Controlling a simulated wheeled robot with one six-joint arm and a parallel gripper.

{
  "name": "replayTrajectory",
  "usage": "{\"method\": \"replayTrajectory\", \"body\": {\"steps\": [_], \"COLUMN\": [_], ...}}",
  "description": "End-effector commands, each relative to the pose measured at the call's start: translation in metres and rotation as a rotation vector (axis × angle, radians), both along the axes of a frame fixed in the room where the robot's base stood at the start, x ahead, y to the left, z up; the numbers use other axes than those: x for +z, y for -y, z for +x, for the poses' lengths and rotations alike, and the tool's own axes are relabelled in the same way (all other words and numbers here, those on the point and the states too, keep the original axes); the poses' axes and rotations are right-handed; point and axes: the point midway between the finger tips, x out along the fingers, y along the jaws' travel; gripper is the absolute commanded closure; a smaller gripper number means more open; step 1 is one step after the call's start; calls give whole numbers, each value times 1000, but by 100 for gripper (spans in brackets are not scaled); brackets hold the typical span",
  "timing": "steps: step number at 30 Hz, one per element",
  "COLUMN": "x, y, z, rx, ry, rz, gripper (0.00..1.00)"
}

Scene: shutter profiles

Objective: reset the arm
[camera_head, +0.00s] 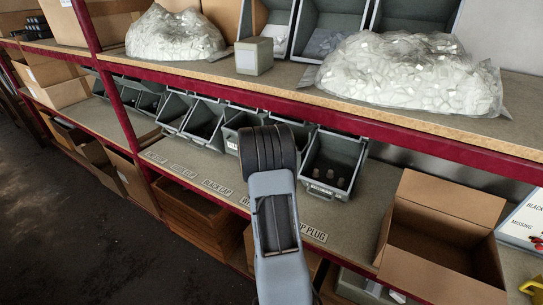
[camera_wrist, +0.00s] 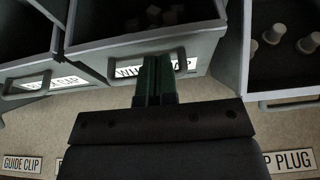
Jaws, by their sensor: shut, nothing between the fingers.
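My gripper (camera_wrist: 155,82) shows in the wrist view, its two dark green fingers together with nothing between them. The fingertips overlap the front of a grey bin (camera_wrist: 205,50) with a white label partly hidden behind them. I cannot tell whether they touch it. In the head view my arm (camera_head: 275,215) reaches up the middle over the lower shelf, and the gripper's fingers are hidden behind it.
A bin with several light plugs (camera_wrist: 273,34) stands to the right, and another grey bin (camera_wrist: 40,62) to the left. An open cardboard box (camera_head: 430,262) is right of my arm. The upper shelf (camera_head: 430,122) carries bags of white parts (camera_head: 400,75) above.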

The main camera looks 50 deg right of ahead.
Motion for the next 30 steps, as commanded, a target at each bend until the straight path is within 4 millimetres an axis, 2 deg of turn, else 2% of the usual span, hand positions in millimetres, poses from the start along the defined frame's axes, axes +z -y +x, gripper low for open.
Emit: {"method": "replayTrajectory", "body": {"steps": [1, 6, 13, 18, 26, 30], "x": [10, 34, 59, 68, 71, 65], "y": [-8, -31, -54, -63, -65, -66], "z": [-1, -8, -14, -16, -17, -23], "rx": [3, 0, -2, -3, -5, -79], "ry": [4, 4, 3, 1, 5, 109], "rz": [-4, -2, -2, -1, 1, 49], "gripper": [100, 100, 100, 100, 100, 100]}}
